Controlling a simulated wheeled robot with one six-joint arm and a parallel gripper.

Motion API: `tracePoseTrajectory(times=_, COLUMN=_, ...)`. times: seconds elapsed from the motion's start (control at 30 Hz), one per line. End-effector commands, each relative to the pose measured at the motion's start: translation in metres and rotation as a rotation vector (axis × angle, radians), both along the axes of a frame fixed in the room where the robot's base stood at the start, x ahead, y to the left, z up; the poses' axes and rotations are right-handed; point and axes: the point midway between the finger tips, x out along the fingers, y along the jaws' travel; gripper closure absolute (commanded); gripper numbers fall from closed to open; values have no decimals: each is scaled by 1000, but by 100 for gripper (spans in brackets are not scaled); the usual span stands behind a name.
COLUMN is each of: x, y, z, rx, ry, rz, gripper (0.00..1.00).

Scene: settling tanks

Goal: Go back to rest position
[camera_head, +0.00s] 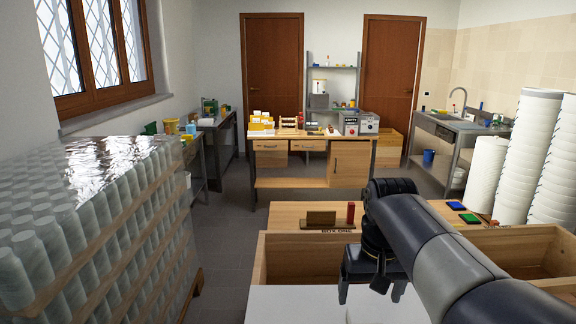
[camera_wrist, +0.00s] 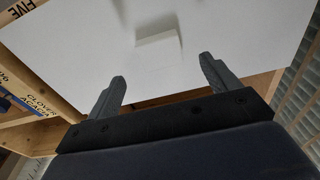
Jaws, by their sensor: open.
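My gripper (camera_head: 371,291) hangs at the end of my dark arm, low in the centre right of the head view, with its fingers pointing down. It is over the near wooden box (camera_head: 262,262), above a white surface (camera_head: 290,303). In the wrist view my gripper (camera_wrist: 162,82) shows two grey fingers spread apart with nothing between them. Beyond the fingers is the white surface (camera_wrist: 95,50) with a small pale block-like shape (camera_wrist: 158,50), blurred, apart from the fingertips.
A wrapped pallet of jars (camera_head: 90,220) stands at the left. A wooden bench (camera_head: 310,165) with items is in the middle back. White rolls (camera_head: 531,150) stand at the right. A small red object (camera_head: 351,212) is on the near table. The grey floor (camera_head: 222,225) at centre left is clear.

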Motion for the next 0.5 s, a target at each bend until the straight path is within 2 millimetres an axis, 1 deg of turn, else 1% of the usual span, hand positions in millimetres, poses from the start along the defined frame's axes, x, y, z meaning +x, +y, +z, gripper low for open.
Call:
tracePoseTrajectory(times=0.03, x=0, y=0, z=11, rx=0, ry=-6, rz=0, gripper=17)
tracePoseTrajectory(times=0.2, x=-5, y=0, z=45, rx=0, ry=-5, rz=0, gripper=17)
tracePoseTrajectory(times=0.3, x=-3, y=0, z=19, rx=0, ry=7, rz=0, gripper=17)
tracePoseTrajectory(times=0.5, x=2, y=0, z=-21, rx=0, ry=7, rz=0, gripper=17)
